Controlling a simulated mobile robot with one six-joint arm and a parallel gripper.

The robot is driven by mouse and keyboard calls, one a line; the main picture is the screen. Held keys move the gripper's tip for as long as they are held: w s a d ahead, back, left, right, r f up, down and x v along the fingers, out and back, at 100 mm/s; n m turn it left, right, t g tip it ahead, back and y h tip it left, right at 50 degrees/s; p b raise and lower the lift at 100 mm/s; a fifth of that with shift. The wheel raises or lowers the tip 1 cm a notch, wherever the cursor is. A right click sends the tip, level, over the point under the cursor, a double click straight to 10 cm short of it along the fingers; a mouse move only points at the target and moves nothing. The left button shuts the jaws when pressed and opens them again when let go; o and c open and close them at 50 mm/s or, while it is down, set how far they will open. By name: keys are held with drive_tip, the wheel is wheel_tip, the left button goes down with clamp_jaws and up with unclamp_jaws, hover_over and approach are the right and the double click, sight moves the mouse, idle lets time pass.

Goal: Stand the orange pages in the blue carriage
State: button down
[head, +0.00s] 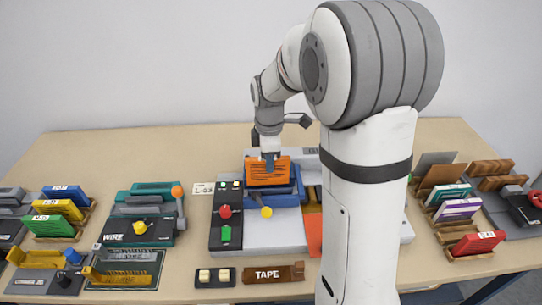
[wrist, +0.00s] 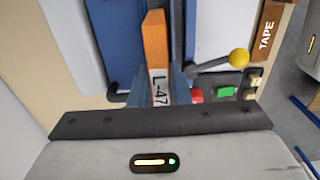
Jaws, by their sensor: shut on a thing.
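The orange pages (head: 267,174) stand upright as a thin block at the blue carriage (head: 290,199). In the wrist view the orange pages (wrist: 155,45) show edge-on, with a white label reading L-47. My gripper (head: 269,161) is above them, with its fingers shut on their upper part. In the wrist view my gripper (wrist: 156,88) has one finger on each side of the block. The blue carriage (wrist: 70,40) lies beneath and around it. I cannot tell whether the lower edge of the pages touches the carriage floor.
A lever with a yellow knob (head: 267,212) sticks out at the carriage front. A black panel (head: 226,214) with red and green buttons stands left of it. A TAPE block (head: 275,273) lies in front. A wire machine (head: 140,225) and coloured books in racks stand at the sides.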

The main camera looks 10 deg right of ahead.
sight(272, 182)
drive_tip(key=f+b, duration=0.2)
drive_tip(key=f, duration=0.1)
drive_tip(key=shift+w+d+f, duration=0.1)
drive_tip(key=shift+d, duration=0.1)
drive_tip(key=shift+f+b, duration=0.6)
drive_tip(key=shift+f, duration=0.35)
drive_tip(key=shift+d+f+b, duration=0.1)
drive_tip(key=shift+f+b, duration=0.3)
drive_tip(key=shift+f, duration=0.15)
idle(0.6)
drive_tip(key=c, duration=1.6)
unclamp_jaws()
drive_tip(key=shift+s+r, duration=0.1)
drive_tip(key=shift+s, duration=0.1)
drive_tip(key=shift+c, duration=0.2)
drive_tip(key=shift+w, duration=0.1)
drive_tip(key=shift+r+p, duration=4.05)
drive_tip(key=shift+r, duration=1.45)
